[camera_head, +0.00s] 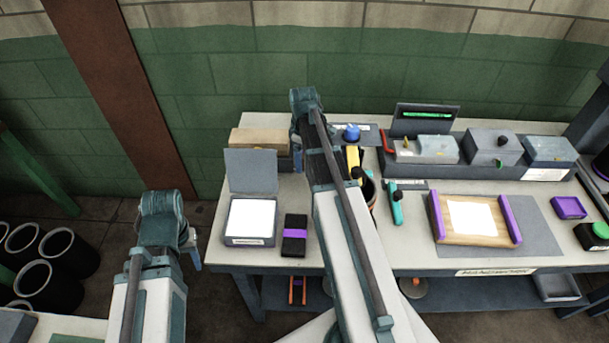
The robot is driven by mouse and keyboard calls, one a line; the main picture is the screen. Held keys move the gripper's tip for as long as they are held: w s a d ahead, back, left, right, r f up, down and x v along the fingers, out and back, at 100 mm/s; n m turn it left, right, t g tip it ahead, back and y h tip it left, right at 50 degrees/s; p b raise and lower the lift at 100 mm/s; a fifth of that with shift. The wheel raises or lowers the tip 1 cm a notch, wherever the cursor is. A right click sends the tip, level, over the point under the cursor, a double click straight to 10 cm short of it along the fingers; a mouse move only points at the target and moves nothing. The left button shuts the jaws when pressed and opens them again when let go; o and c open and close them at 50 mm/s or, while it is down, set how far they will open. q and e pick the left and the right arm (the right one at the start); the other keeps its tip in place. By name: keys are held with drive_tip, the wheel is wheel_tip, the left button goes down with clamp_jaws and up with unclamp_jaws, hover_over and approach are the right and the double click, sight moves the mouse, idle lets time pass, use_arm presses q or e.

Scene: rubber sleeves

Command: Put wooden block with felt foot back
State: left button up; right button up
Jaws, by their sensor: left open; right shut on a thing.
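My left gripper (195,258) hangs at the lower left, off the table's left end, open with nothing seen in it. My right arm reaches up across the middle of the table. Its gripper (298,160) is partly hidden at the back left, behind the arm. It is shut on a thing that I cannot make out. A tan, wood-coloured block-like thing (260,139) lies at the back left, just left of the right gripper. I cannot tell whether it touches the gripper, and no felt foot shows on it.
An open grey box with a white pad (250,217) and a black block with a purple band (294,236) are at the front left. A wooden board with purple sides (470,238) lies on a grey mat. Grey bins (430,150) line the back right. Black tubes (50,290) stand lower left.

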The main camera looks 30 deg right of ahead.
sight(304, 185)
drive_tip(key=shift+w+d, duration=0.1)
drive_tip(key=shift+d, duration=0.15)
wheel_tip(304, 185, down, 10)
drive_tip(key=b, duration=1)
drive_tip(key=shift+f, duration=0.2)
drive_tip(key=o, duration=1.2)
drive_tip(key=shift+r, duration=0.1)
drive_tip(key=shift+o, duration=0.2)
drive_tip(key=shift+r, duration=0.1)
wheel_tip(304, 185, up, 12)
drive_tip(key=p, duration=1.2)
drive_tip(key=shift+r, duration=0.1)
